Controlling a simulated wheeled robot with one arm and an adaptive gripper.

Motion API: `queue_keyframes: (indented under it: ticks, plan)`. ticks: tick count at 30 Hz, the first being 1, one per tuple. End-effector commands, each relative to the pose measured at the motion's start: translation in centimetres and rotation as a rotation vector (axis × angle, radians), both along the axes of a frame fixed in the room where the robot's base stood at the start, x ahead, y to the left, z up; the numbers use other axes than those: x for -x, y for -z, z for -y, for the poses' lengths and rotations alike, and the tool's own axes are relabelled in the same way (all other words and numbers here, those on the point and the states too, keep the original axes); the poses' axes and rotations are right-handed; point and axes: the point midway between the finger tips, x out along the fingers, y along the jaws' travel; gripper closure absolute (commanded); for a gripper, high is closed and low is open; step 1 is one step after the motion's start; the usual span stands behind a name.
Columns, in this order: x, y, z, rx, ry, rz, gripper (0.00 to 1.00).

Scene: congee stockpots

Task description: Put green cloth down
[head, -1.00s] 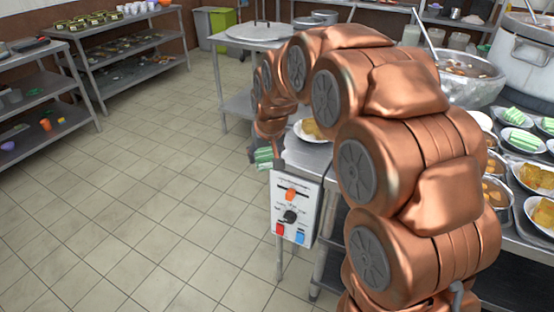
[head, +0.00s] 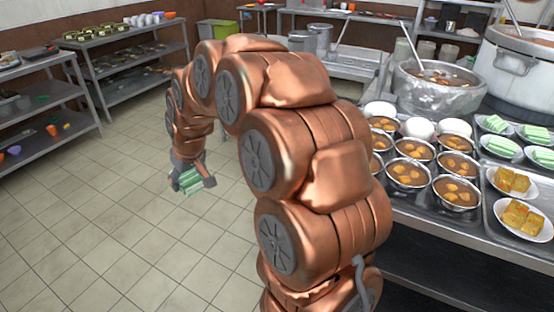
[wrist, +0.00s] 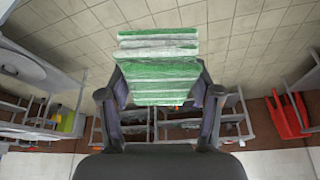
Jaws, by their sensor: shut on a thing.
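The green cloth (head: 193,181), with green and white stripes, is held at the end of my arm in the head view, over the open tiled floor. It also shows in the wrist view (wrist: 158,70), squarely between the fingers. My gripper (head: 186,176) is shut on it; in the wrist view the two fingers of my gripper (wrist: 160,95) press on its left and right sides. The cloth is clear of any surface. Similar green-and-white striped pieces (head: 503,147) lie on white plates on the counter at the right.
The steel counter (head: 430,223) at the right carries bowls of congee (head: 457,192), plates of yellow cakes (head: 512,180) and a large pot (head: 440,88). Shelving racks (head: 125,60) stand at the back left. The tiled floor (head: 110,220) at left is clear.

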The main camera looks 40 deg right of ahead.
Motion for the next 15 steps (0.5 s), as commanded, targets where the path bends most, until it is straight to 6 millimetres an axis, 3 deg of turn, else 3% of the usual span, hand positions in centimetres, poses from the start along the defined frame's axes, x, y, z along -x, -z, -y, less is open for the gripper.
queue_keyframes:
  ticks: [1, 6, 15]
  plan:
    - [1.0, -0.3, 2.0, -0.004, 0.0, 0.0, 0.69]
    - [4.0, -0.7, 7.5, -0.002, -0.034, 0.005, 0.69]
    - [10.8, -1.1, 15.2, -0.003, -0.111, 0.003, 0.69]
